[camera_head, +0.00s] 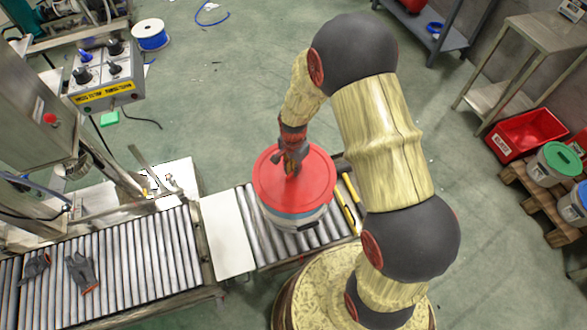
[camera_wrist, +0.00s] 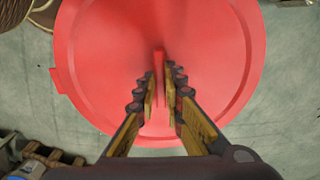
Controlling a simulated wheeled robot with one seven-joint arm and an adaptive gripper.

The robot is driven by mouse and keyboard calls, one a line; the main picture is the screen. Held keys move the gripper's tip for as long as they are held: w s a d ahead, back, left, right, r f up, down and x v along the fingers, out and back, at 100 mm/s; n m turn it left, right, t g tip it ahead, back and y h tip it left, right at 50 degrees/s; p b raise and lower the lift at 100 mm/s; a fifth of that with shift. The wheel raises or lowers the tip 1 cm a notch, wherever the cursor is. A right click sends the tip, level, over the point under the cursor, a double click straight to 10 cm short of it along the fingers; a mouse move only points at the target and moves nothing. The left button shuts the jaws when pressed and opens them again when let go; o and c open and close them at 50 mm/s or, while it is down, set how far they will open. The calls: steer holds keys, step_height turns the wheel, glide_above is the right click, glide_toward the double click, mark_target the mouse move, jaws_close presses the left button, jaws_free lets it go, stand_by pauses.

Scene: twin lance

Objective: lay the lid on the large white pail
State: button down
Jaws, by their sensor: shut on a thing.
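The red round lid (camera_head: 262,182) is over the large white pail (camera_head: 297,220), which stands on a roller conveyor. From above, the lid hides the pail's top and only part of the pail's side shows below it. I cannot tell whether the lid touches the rim or hangs just above it. My gripper (camera_head: 291,165) is over the middle of the lid. In the wrist view my gripper (camera_wrist: 160,85) is shut on the upright red fin of the lid (camera_wrist: 100,60). The pail is hidden there behind the lid.
The roller conveyor (camera_head: 262,235) has yellow-handled tools (camera_head: 347,205) right of the pail. A white plate (camera_head: 227,235) bridges to the left conveyor, where dark gloves (camera_head: 82,271) lie. A control box (camera_head: 107,75) stands at upper left. A red crate (camera_head: 530,130) and lidded pails (camera_head: 560,160) are at right.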

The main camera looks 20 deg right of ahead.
mark_target(293, 179)
steer(key=shift+f+b, duration=2.15)
steer(key=shift+f, duration=1.1)
steer(key=shift+s+a, duration=0.15)
steer(key=shift+a, duration=0.05)
steer(key=shift+f+p, duration=0.4)
steer(key=shift+f, duration=0.4)
stand_by(1.3)
steer(key=c, duration=1.8)
jaws_free()
steer(key=shift+o, duration=0.6)
steer(key=o, duration=0.4)
steer(key=shift+c, duration=0.2)
steer(key=shift+r, duration=0.1)
steer(key=shift+r+p, duration=2.7)
steer(key=shift+r, duration=0.7)
